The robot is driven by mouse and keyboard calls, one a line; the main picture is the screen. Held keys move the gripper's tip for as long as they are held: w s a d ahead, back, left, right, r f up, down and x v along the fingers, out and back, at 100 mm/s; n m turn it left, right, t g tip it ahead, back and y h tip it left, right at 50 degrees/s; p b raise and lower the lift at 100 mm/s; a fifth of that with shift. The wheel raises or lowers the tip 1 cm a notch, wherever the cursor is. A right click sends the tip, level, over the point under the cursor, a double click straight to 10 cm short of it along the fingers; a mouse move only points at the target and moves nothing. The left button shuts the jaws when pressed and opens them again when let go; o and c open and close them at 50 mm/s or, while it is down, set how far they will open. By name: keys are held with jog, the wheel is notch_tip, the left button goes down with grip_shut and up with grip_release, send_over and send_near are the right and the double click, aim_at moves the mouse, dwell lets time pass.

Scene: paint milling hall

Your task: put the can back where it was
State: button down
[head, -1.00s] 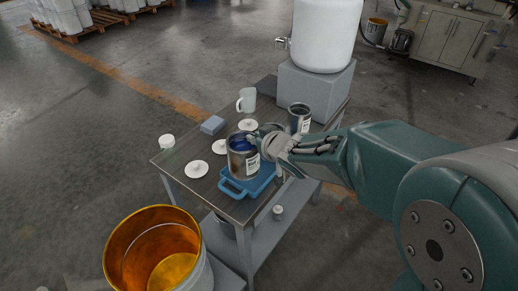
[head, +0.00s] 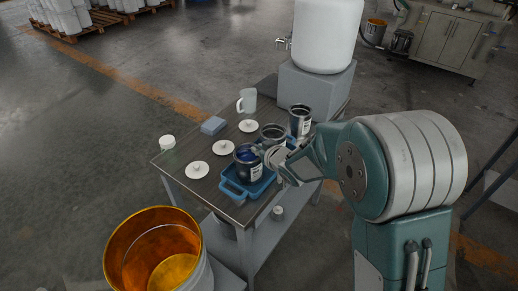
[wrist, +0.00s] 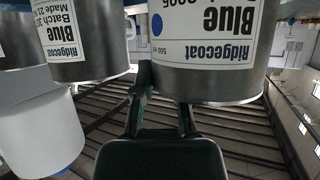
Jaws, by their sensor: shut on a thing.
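A metal can (head: 254,170) with dark blue paint inside and a white label is at the blue tray (head: 231,190) on the table. My gripper (head: 263,153) comes from the right and is shut on this can near its upper right edge. In the wrist view the can (wrist: 210,85) shows large and upside down, with the label words "Ridgecoat Blue". My fingers (wrist: 165,105) are against its edge, their tips partly hidden. I cannot tell whether the can touches the tray. A second can (head: 272,133) is just behind, partly covered by my gripper.
Another labelled can (head: 299,122) stands farther back, by the grey block (head: 316,84) under the white tank. White lids (head: 198,171), a blue-grey sponge (head: 213,126) and a white mug (head: 247,100) lie to the left and behind. An orange-lined bucket (head: 150,235) stands at front left.

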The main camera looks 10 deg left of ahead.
jog(key=shift+d+r, duration=0.1)
jog(key=c, duration=1)
grip_release()
jog(key=shift+c, duration=0.2)
jog(key=o, duration=0.4)
jog(key=shift+d, duration=0.1)
jog(key=shift+c, duration=0.2)
jog(key=v, duration=1.2)
